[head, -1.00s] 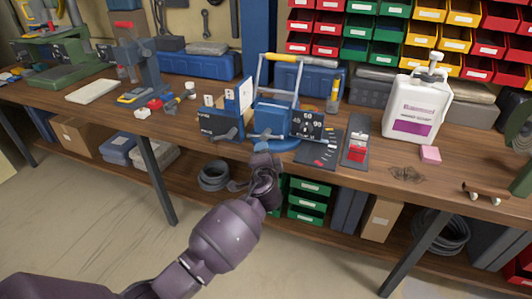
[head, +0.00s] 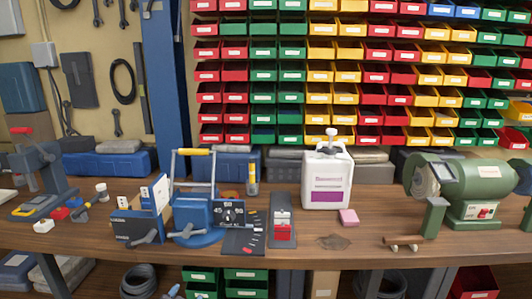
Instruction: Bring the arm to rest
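Neither of my grippers can be made out in the head view. A small pale shape at the bottom edge, left of centre, is too cut off to identify. A dark blue box (head: 128,228) with upright white-labelled panels stands on the workbench (head: 350,248) at the left. Beside it is a blue device (head: 195,213) with a metal frame and yellow-topped handle. A black dial panel (head: 232,212) adjoins it.
A green bench grinder (head: 470,190) is at the right. A small wooden piece (head: 404,241) lies near the front edge. Coloured bins (head: 322,50) fill the wall behind.

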